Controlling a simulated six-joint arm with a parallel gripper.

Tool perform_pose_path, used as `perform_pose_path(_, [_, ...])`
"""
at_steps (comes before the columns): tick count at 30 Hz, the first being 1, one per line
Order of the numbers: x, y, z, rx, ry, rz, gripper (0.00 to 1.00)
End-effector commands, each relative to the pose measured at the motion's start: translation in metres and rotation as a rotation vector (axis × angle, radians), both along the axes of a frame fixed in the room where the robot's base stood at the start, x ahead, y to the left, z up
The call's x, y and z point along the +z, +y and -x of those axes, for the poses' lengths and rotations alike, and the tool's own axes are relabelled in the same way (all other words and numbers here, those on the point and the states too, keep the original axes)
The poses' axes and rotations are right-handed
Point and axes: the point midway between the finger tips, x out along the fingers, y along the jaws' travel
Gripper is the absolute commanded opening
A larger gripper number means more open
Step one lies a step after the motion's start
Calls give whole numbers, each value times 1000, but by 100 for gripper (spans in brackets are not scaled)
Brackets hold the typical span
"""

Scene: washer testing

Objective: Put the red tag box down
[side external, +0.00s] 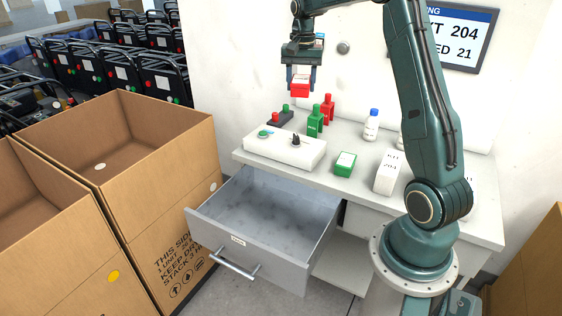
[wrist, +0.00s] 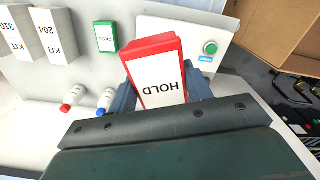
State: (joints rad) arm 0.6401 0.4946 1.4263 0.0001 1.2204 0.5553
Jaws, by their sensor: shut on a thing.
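The red tag box (side external: 300,88) is held in the air above the back left of the white bench (side external: 345,133). Its white top reads HOLD in the wrist view (wrist: 160,78). My gripper (side external: 301,80) points down and is shut on the box, with one finger at each side. The box is clear of the bench top in the side view. A matching green tag box (side external: 345,164) lies on the bench to the right, and its label reads PASS in the wrist view (wrist: 106,37).
A white control panel (side external: 285,150) stands at the bench's left front. Green (side external: 315,120) and red (side external: 327,108) upright pieces stand behind it. A bottle (side external: 371,125) and white kit boxes (side external: 388,172) stand to the right. The open drawer (side external: 265,215) looks empty. Cardboard boxes (side external: 125,165) stand left.

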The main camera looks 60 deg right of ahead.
Motion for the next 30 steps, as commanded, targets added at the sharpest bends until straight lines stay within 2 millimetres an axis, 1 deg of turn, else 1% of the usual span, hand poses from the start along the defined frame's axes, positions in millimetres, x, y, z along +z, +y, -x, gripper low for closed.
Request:
perform_pose_path(1, [1,19,-5,39,0,0,27])
perform_pose_path(5, [0,62,-13,126,0,1,27])
perform_pose_path(6, [0,75,-15,153,0,0,27])
perform_pose_path(9, [-1,107,-17,218,0,1,27])
perform_pose_path(12, [-2,133,-16,273,0,0,27])
perform_pose_path(15, [-3,154,-14,320,0,0,27])
perform_pose_path(23, [-5,198,-7,416,-1,1,27])
perform_pose_path(30, [-51,196,-7,411,4,-3,27])
